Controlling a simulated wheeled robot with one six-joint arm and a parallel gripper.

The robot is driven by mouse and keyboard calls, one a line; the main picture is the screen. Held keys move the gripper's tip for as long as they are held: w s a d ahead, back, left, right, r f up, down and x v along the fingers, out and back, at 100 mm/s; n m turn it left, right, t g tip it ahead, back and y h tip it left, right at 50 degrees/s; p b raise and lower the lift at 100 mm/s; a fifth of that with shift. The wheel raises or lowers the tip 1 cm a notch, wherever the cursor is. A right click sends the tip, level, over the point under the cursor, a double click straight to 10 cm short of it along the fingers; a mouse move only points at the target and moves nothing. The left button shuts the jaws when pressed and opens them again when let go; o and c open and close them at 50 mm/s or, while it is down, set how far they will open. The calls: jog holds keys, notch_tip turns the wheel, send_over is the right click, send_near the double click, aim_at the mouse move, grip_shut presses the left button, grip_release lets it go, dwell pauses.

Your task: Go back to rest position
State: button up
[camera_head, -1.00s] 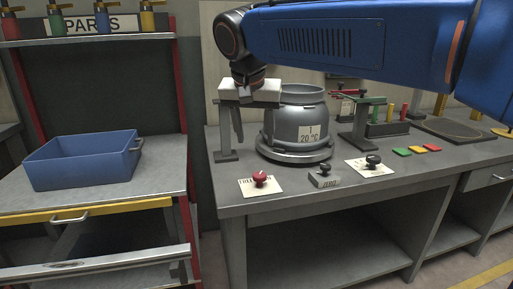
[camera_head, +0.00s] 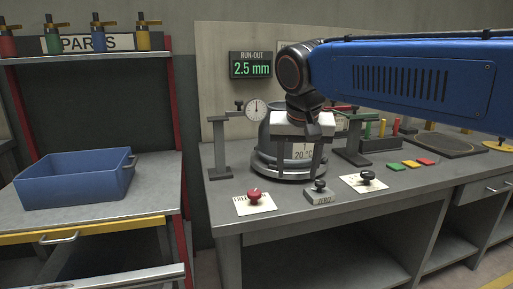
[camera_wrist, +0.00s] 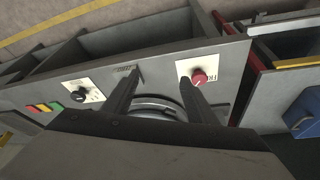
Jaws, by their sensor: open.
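My gripper (camera_head: 298,160) hangs in front of the grey cylinder (camera_head: 270,145) in the head view, its fingers pointing down and apart with nothing seen between them. The cylinder carries a label reading "1, 20 °C" and sits on a round base on the bench; my gripper partly hides it. In the wrist view my two fingers (camera_wrist: 153,92) are spread, with part of the round base (camera_wrist: 158,107) behind them.
The bench (camera_head: 225,215) holds a red knob (camera_head: 254,197), a ZERO button (camera_head: 319,190), a black knob (camera_head: 367,177) and a dial gauge (camera_head: 256,110) on a stand. A display (camera_head: 251,69) reads run-out 2.5 mm. A blue bin (camera_head: 75,180) stands left.

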jog(key=s+d+f+n, duration=0.1)
jog(key=s+d+f, duration=1.8)
jog(key=f, duration=0.2)
jog(key=shift+s+d+f+t+y, duration=0.2)
jog(key=shift+s+f+t+y, duration=0.1)
